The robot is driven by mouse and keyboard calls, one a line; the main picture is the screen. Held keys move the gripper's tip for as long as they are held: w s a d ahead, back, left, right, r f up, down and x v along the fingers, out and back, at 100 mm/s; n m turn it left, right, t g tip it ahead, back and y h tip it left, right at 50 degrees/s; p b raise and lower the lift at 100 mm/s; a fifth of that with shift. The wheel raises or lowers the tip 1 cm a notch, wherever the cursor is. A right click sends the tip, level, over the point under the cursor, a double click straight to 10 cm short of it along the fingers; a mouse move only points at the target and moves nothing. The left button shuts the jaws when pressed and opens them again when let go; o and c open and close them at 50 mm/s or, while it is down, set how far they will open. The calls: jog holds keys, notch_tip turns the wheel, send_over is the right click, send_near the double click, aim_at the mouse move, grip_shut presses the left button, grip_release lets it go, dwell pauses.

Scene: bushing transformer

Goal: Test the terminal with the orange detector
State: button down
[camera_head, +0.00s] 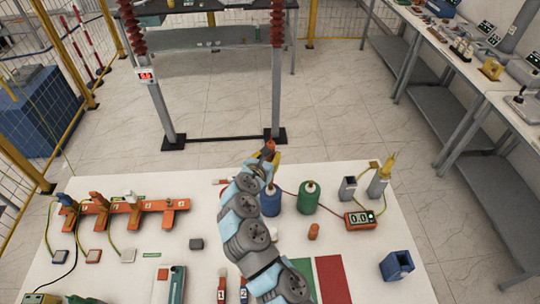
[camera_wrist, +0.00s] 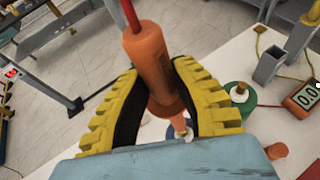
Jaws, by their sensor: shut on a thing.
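My gripper (camera_wrist: 155,100) has its yellow ridged fingers shut around the orange detector (camera_wrist: 152,60). The detector has a thin red rod at its upper end in the wrist view, and its orange top also shows in the head view (camera_head: 268,147). The blue cylinder (camera_head: 270,204) stands on the white table just below my gripper, partly hidden by my arm. The green cylinder (camera_head: 308,198) stands to its right and also shows in the wrist view (camera_wrist: 236,116). Which terminal is meant is unclear.
An orange meter (camera_head: 360,219) reads 0.0 at the table's right, near two grey holders (camera_head: 347,190). An orange rack (camera_head: 130,211) with several pegs is at the left. A blue box (camera_head: 397,265) is at the front right. A metal frame (camera_head: 163,110) stands behind the table.

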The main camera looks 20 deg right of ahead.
aim_at(270, 145)
jog(key=shift+f, duration=0.25)
dwell(0.3)
jog(key=shift+r, duration=0.1)
dwell(0.7)
jog(key=shift+r+p, duration=3)
jog(key=shift+r, duration=0.45)
jog(key=shift+s+a, duration=0.1)
